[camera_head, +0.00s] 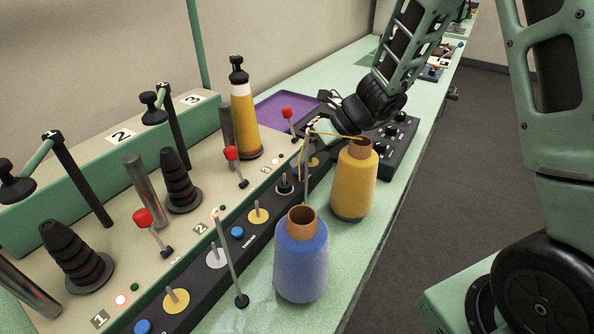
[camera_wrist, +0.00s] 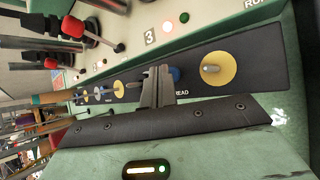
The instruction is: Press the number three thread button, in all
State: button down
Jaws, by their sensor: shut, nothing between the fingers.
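The number three thread button, a blue button (camera_wrist: 176,74), shows in the wrist view on the dark strip beside the white 3 label (camera_wrist: 150,37). Its left part is hidden behind my fingertips. My gripper (camera_wrist: 160,76) is shut and empty, its tips right at the button; I cannot tell whether they touch it. Two more blue buttons show there, one at station 2 (camera_head: 237,232) and one at station 1 (camera_head: 143,326).
A yellow cone (camera_head: 354,185) and a blue cone (camera_head: 302,262) stand in front of the strip. Red-knobbed levers (camera_head: 143,217) and black cone holders (camera_head: 180,182) stand behind it. A yellow disc with a toggle (camera_wrist: 216,68) is right of the button. A purple tray (camera_head: 285,108) lies behind.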

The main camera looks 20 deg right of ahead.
jog(key=shift+f+b, duration=0.3)
jog(key=shift+f, duration=0.15)
dwell(0.6)
jog(key=shift+r, duration=0.1)
jog(key=shift+r+p, duration=0.75)
jog(key=shift+p, duration=0.15)
notch_tip(320, 180, up, 5)
jog(key=p, duration=0.5)
dwell(0.8)
